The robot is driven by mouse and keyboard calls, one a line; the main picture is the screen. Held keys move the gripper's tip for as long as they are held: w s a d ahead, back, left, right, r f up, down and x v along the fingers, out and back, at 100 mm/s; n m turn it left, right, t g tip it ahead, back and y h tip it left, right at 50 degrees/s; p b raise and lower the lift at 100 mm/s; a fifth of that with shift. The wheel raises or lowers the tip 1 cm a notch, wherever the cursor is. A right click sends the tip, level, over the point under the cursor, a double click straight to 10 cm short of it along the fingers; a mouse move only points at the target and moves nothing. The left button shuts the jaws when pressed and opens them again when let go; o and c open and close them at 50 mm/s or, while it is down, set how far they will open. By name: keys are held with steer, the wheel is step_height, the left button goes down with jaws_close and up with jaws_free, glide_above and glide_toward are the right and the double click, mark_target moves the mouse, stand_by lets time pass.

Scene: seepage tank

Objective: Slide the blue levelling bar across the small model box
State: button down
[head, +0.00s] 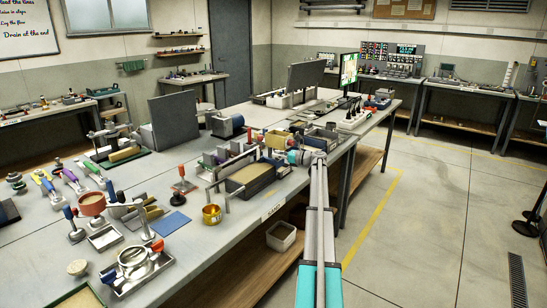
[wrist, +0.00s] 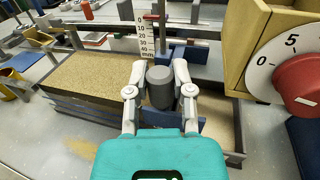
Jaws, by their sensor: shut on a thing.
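The small model box (wrist: 72,104) shows in the wrist view, with sand (wrist: 95,75) filling its left part and a lower sandy floor at its right end. In the head view the box (head: 249,192) stands near the bench's front edge. My gripper (wrist: 160,92) is shut on a dark grey round grip (wrist: 160,74). Blue parts of the levelling bar (wrist: 188,124) show beyond and below my fingers, at the right end of the sand. My fingers hide its middle. In the head view my gripper (head: 299,157) is at the box's right end; the bar is unclear there.
A white scale in mm (wrist: 147,38) stands behind the box. A wooden housing with a red dial knob (wrist: 300,84) is close on the right. A yellow cup (head: 211,215) stands left of the box. Several tools crowd the bench.

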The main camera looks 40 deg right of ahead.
steer(key=shift+d, duration=0.3)
steer(key=c, duration=0.6)
jaws_free()
steer(key=shift+o, duration=0.6)
steer(key=v, duration=1.2)
steer(key=shift+s+a, duration=0.1)
steer(key=shift+s, duration=0.05)
